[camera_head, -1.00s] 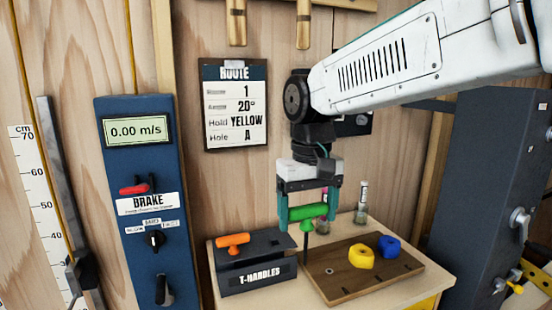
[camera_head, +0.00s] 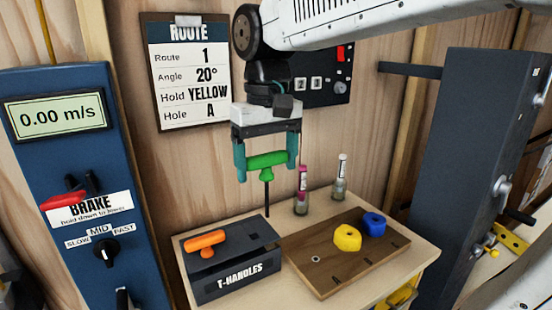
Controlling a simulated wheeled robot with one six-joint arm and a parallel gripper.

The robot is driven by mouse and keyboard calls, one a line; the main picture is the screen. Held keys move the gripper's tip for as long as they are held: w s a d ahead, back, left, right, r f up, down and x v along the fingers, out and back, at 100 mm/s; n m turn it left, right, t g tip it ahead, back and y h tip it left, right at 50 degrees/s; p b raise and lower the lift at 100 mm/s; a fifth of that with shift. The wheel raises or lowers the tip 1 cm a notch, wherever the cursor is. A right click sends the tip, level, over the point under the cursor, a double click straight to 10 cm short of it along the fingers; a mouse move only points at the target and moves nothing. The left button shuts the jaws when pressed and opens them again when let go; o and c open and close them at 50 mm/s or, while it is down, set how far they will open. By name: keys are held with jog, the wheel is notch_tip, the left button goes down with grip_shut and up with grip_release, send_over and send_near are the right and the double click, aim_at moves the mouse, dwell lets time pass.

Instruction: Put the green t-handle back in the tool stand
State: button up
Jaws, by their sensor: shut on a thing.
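My gripper (camera_head: 266,170) is shut on the green t-handle (camera_head: 267,160), holding it by its crossbar. The handle's dark shaft points straight down, its tip in the air near the stand's back right corner. The tool stand (camera_head: 225,285) is a dark box labelled T-HANDLES at the left of the table. An orange t-handle (camera_head: 204,243) sits in the left part of its top. The right part of the top looks free; its hole is too small to make out.
A wooden board (camera_head: 318,272) with a yellow hold (camera_head: 347,238) and a blue hold (camera_head: 373,224) lies right of the stand. Two small vials (camera_head: 301,195) (camera_head: 340,180) stand behind it. A blue brake panel (camera_head: 75,175) rises at the left, a dark column (camera_head: 470,160) at the right.

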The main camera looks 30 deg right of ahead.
jog(key=w+f, duration=0.3)
jog(key=w, duration=0.4)
dwell(0.3)
jog(key=shift+s+f, duration=0.15)
jog(key=shift+f, duration=7.7)
jog(key=o, duration=1.1)
jog(key=shift+c, duration=0.2)
